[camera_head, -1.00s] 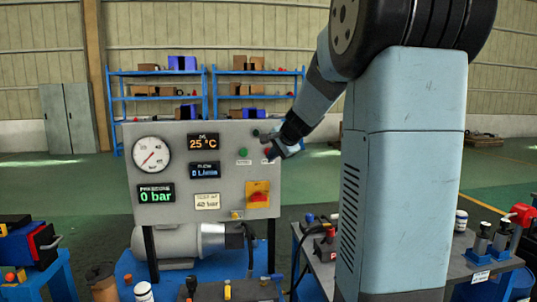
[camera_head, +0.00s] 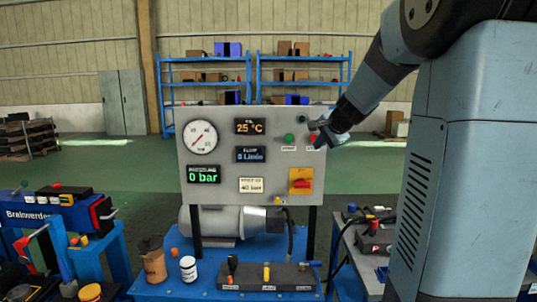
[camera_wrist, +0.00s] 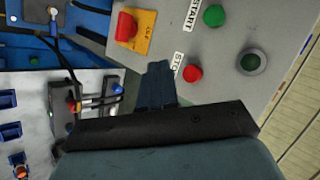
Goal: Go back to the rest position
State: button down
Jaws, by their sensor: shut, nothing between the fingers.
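My gripper (camera_head: 331,131) is shut and empty, at the upper right of the grey control panel (camera_head: 235,178). The fingers hide part of the panel there. In the head view the red button (camera_head: 312,138) shows just left of the fingers and the green button (camera_head: 289,138) further left. In the wrist view the closed fingertips (camera_wrist: 160,72) lie beside the STOP label, with the red button (camera_wrist: 193,73) to their right and apart from them in the picture. I cannot tell how far the fingertips are from the panel. My arm reaches in from the upper right.
The panel stands on a blue bench (camera_head: 215,287) with a motor (camera_head: 225,221). A yellow-backed red switch (camera_head: 301,181) is below the buttons. Another bench with tools (camera_head: 375,235) stands at right, a blue one (camera_head: 60,215) at left. Green floor (camera_head: 110,160) lies open behind.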

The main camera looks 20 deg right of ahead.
jog(key=s+a+f+n+g, duration=0.15)
jog(key=s+a+n, duration=0.45)
jog(key=s, duration=0.6)
jog(key=s+a+f+n+g, duration=0.15)
jog(key=s+a+n, duration=0.35)
jog(key=s+a, duration=0.5)
jog(key=s+d+f+n+g+h, duration=0.1)
jog(key=s+f+n, duration=0.2)
jog(key=s, duration=0.8)
jog(key=shift+s+d, duration=0.3)
jog(key=shift+d, duration=0.05)
jog(key=c, duration=1.9)
grip_release()
